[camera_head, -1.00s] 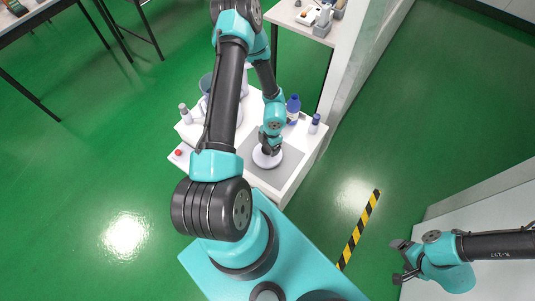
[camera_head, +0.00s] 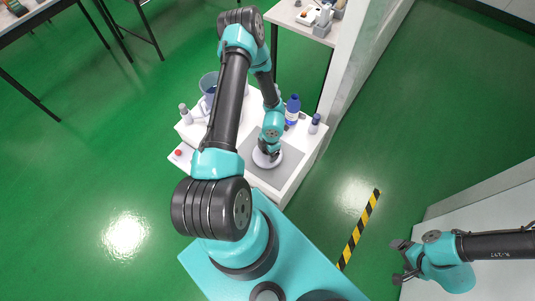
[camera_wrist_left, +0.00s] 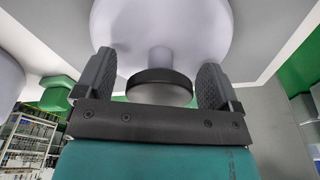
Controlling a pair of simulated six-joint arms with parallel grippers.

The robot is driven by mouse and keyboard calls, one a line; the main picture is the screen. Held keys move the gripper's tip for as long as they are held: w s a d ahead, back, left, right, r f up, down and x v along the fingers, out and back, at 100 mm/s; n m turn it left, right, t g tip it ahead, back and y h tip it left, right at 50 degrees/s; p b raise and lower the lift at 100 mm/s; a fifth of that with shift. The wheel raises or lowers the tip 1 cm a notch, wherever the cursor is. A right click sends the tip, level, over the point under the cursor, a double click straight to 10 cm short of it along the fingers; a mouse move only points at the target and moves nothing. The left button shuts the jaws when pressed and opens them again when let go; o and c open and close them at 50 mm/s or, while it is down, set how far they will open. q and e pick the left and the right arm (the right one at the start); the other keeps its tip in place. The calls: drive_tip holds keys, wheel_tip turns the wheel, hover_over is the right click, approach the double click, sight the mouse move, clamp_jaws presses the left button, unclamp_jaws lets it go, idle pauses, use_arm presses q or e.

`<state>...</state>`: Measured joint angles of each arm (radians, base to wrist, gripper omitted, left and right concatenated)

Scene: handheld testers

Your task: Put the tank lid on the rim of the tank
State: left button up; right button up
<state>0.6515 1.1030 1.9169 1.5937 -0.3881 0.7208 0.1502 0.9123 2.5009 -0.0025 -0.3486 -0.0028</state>
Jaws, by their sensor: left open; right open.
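The tank lid (camera_head: 264,161) is a pale round disc on the grey mat of the white table. In the left wrist view the lid (camera_wrist_left: 215,30) fills the top, with a short stem and a dark round knob (camera_wrist_left: 160,84). My left gripper (camera_head: 268,151) is at the lid's top. Its open fingers (camera_wrist_left: 158,88) stand on both sides of the knob, with a gap showing at each side. A blue-grey round vessel, which looks like the tank (camera_head: 208,80), stands at the table's back left, partly behind my arm. My right gripper (camera_head: 399,262) is open and empty, far right, away from the table.
A blue bottle (camera_head: 293,110) and a small blue-capped bottle (camera_head: 314,123) stand at the table's right. A white bottle (camera_head: 185,113) stands at its left, with a red button (camera_head: 178,153) near the left corner. A striped floor strip (camera_head: 358,232) lies to the right.

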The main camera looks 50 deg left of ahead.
use_arm(q)
drive_tip(key=shift+c, duration=0.5)
drive_tip(key=c, duration=1)
drive_tip(key=shift+r, duration=0.15)
wheel_tip(320, 180, up, 10)
drive_tip(key=shift+f, duration=0.1)
